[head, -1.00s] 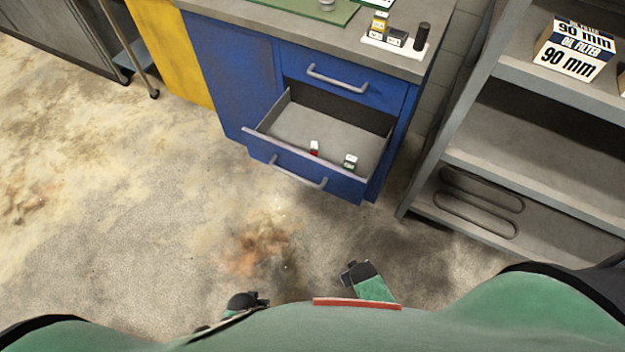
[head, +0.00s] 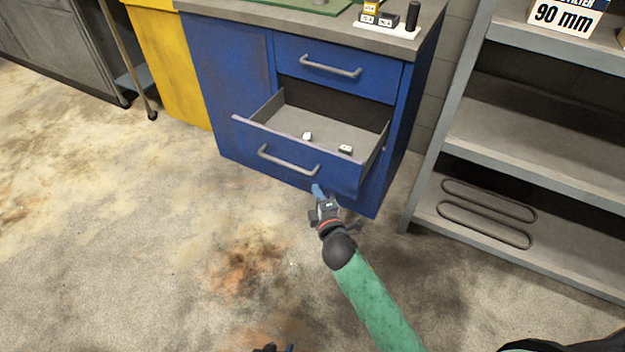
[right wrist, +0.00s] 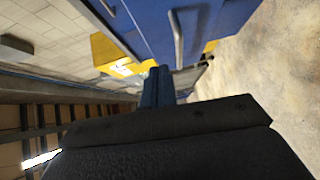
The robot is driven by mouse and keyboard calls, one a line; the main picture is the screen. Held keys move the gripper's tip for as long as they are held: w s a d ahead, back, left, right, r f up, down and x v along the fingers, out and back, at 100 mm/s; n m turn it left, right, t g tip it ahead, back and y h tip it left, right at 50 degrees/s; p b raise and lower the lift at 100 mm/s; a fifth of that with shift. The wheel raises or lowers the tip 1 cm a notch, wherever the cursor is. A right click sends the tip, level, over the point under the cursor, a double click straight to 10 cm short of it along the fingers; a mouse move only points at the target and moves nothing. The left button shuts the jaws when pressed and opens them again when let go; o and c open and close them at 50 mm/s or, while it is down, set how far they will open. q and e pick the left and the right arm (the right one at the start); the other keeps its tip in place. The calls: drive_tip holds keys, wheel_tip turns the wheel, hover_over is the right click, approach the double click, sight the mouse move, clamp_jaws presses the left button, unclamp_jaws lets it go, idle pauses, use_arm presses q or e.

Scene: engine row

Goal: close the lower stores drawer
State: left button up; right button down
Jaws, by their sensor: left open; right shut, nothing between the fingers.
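The lower stores drawer (head: 285,165) of the blue cabinet is pulled out in the head view, with a grey bar handle (head: 288,162) on its front. Two small boxes lie inside it, a left one (head: 308,136) and a right one (head: 346,149). My right gripper (head: 317,191) is shut and empty, just in front of the drawer front's lower right part; I cannot tell whether it touches. Its blue fingers also show in the right wrist view (right wrist: 158,86) near blue panels. My left gripper (head: 273,348) is open at the bottom edge, mostly cut off, far from the drawer.
The upper drawer (head: 335,72) is shut. Small items stand in a white tray (head: 388,27) on the worktop. A grey shelf unit (head: 480,150) stands to the right, a yellow cabinet (head: 170,65) to the left. The floor (head: 130,230) in front is clear.

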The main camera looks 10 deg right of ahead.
drive_tip(key=r, duration=0.2)
approach(308, 148)
drive_tip(key=w+a, duration=0.2)
drive_tip(key=a, duration=0.1)
drive_tip(key=shift+w+d+f+n+t, duration=0.1)
drive_tip(key=shift+w+d+n+t, duration=0.15)
drive_tip(key=shift+w, duration=0.35)
drive_tip(key=shift+w+d+f+n+t, duration=0.15)
drive_tip(key=shift+w+d, duration=0.2)
drive_tip(key=shift+w, duration=0.25)
drive_tip(key=shift+w+d, duration=0.5)
drive_tip(key=shift+w, duration=0.2)
